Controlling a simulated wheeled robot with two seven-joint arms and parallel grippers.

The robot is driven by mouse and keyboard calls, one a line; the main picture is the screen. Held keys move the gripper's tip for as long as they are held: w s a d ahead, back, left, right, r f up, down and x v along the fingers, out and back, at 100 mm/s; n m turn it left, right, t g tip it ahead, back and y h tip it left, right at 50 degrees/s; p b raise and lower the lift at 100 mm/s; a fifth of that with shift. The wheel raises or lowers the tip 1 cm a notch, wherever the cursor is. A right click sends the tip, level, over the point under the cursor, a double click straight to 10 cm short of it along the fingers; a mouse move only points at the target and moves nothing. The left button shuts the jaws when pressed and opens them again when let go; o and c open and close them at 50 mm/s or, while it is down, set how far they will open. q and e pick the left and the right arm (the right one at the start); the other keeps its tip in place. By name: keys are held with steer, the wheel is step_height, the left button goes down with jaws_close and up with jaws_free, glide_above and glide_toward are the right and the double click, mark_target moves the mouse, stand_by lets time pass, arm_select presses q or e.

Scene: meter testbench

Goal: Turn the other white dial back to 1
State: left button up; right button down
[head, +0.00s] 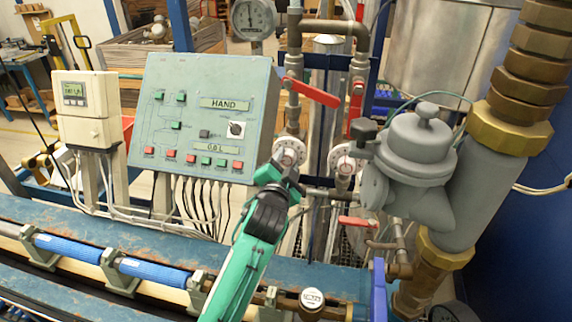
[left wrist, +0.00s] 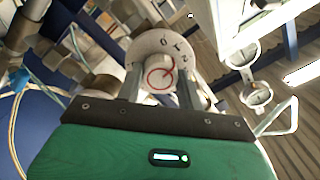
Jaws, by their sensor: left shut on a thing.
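Two white dials sit on the pipework right of the control panel: a left one (head: 289,151) and a right one (head: 346,158). My left gripper (head: 284,172) reaches up from below to the left white dial and covers its lower part. In the left wrist view the dial face (left wrist: 150,47) carries dark figures along its edge. Its central knob with a red ring mark (left wrist: 161,72) is between the fingers of my left gripper (left wrist: 160,88), which is shut on it. The exact setting is too small to read surely. My right gripper is not in view.
The green-grey control panel (head: 205,110) stands left of the dials. A red lever (head: 312,92) is above them and another red lever (head: 358,222) below right. A grey meter body (head: 420,150) crowds the right dial. A blue roller bench (head: 110,240) runs along the front.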

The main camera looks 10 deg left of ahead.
arm_select(q)
steer(key=shift+n, duration=0.5)
steer(key=o, duration=1)
steer(key=shift+s+b, duration=2.5)
steer(key=shift+s, duration=4.4)
